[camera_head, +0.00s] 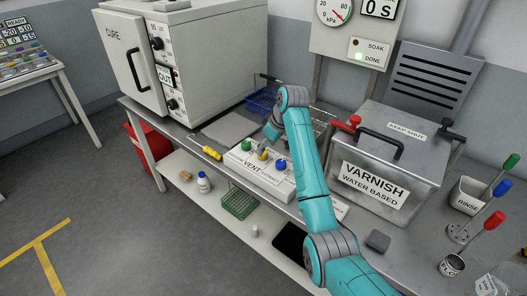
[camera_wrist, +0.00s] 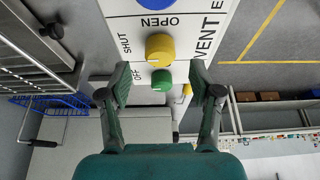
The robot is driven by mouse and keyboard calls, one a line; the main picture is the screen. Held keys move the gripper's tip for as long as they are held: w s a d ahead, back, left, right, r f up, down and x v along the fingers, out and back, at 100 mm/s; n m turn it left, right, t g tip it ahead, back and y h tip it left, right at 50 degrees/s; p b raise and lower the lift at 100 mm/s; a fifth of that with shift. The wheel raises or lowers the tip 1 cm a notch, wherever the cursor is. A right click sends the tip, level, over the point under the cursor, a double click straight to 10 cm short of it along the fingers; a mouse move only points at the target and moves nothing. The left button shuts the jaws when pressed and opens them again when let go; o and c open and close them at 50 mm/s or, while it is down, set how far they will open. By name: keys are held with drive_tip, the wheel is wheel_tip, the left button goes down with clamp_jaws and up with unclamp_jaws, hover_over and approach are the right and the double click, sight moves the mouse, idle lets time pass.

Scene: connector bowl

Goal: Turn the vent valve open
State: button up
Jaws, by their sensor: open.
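The white VENT panel (camera_head: 262,175) lies on the bench in the head view, with a green knob (camera_head: 246,145), a yellow knob (camera_head: 263,154) and a blue knob (camera_head: 281,164). In the wrist view the yellow knob (camera_wrist: 160,47) sits by the SHUT and OPEN lettering, just past my fingertips. The green knob (camera_wrist: 162,79) shows between the fingers, and part of the blue knob (camera_wrist: 158,3) is at the top edge. My gripper (camera_wrist: 160,74) is open, its fingers apart to either side, holding nothing. In the head view it is over the panel, partly hidden by my arm.
A CURE oven (camera_head: 190,50) stands to the left, and a grey VARNISH tank (camera_head: 390,150) with red-knobbed clamp to the right. A blue wire basket (camera_head: 262,101) is behind the panel. A yellow-handled tool (camera_head: 212,153) lies left of it. Rinse pots with tools stand far right.

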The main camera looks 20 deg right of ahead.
drive_tip(key=shift+x, duration=2)
drive_tip(key=c, duration=1.1)
